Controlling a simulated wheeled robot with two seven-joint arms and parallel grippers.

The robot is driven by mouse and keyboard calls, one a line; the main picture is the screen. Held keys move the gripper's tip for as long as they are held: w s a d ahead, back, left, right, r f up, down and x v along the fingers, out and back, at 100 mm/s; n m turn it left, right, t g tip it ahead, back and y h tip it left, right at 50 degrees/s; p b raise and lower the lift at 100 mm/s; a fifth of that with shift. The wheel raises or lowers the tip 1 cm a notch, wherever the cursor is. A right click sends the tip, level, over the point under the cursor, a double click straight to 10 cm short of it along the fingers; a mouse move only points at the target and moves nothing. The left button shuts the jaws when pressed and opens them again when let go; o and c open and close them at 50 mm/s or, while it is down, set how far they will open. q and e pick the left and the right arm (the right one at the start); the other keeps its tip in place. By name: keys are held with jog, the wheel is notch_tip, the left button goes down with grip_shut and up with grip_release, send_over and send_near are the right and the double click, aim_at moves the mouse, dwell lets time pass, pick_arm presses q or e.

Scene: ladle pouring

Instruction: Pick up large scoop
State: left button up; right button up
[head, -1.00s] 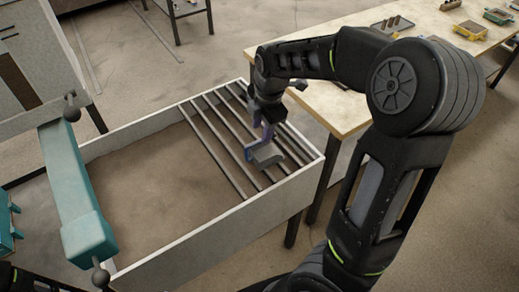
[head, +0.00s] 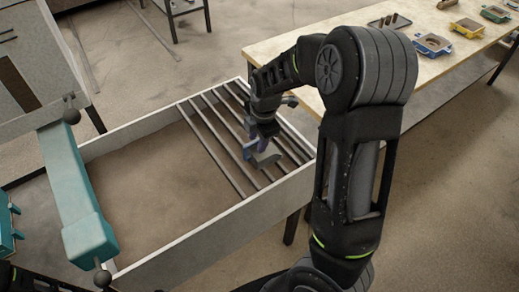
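The scoop (head: 267,160) is a small grey pan with a blue-purple handle. It rests on the bars at the right end of the grey-white sand bin (head: 185,243). My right gripper (head: 264,140) reaches down over the scoop from above, with its tips close to or at the handle. The wrist and forearm hide much of the tips, so I cannot see whether the fingers are apart or closed on the handle. My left gripper is not in the head view.
A teal beam (head: 73,190) crosses the bin's left side. Parallel metal bars (head: 212,147) span its right end. A wooden table (head: 290,40) behind holds several coloured trays, including a blue one (head: 432,44). The sand in the bin's middle is clear.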

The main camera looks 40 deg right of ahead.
jog(key=shift+f, duration=0.45)
grip_shut()
dwell(0.4)
jog(key=shift+w+r, duration=0.1)
dwell(1.0)
